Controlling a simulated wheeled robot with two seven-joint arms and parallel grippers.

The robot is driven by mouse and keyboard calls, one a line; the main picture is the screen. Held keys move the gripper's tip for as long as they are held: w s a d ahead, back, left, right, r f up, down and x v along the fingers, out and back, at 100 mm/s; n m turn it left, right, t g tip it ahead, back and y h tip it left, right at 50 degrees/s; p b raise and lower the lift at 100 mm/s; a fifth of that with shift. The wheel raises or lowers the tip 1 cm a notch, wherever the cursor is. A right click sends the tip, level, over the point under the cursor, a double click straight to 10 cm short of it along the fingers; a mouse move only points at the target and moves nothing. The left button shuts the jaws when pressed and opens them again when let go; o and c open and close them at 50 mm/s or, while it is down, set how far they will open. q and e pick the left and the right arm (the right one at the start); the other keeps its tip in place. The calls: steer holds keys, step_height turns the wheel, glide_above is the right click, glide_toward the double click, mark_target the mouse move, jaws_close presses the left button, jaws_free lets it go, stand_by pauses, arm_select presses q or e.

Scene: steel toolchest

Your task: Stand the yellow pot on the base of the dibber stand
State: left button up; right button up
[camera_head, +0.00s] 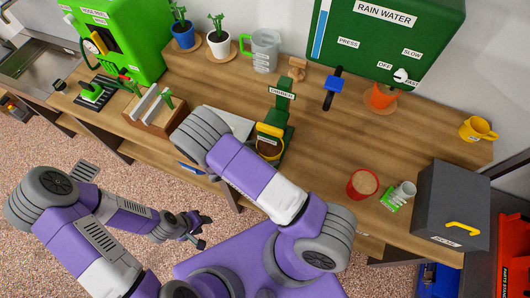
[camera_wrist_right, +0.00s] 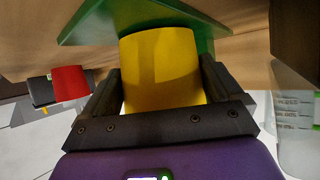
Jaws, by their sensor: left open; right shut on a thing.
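The yellow pot (camera_head: 270,131), with dark soil in it, is at the front of the green dibber stand (camera_head: 282,103). My right gripper (camera_wrist_right: 160,88) is shut on the pot, one black finger on each side; in the head view my right arm hides this gripper. In the right wrist view the yellow pot (camera_wrist_right: 162,65) lies against the green base (camera_wrist_right: 100,20) of the stand. Whether it touches the base or hangs just above it, I cannot tell. My left gripper (camera_head: 199,229) is open and empty, low in front of the bench, away from the stand.
A wooden tray (camera_head: 152,118) stands left of the stand. A red pot (camera_head: 362,183), a small green-labelled item (camera_head: 398,196) and a dark grey box (camera_head: 452,205) are to the right. A clear jug (camera_head: 263,50) and the green rain water tank (camera_head: 388,40) stand behind.

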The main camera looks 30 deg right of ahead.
steer(key=shift+w, duration=0.1)
steer(key=o, duration=1.3)
steer(key=shift+f, duration=0.15)
steer(key=shift+r, duration=0.2)
steer(key=v, duration=1.2)
steer(key=shift+f, duration=0.1)
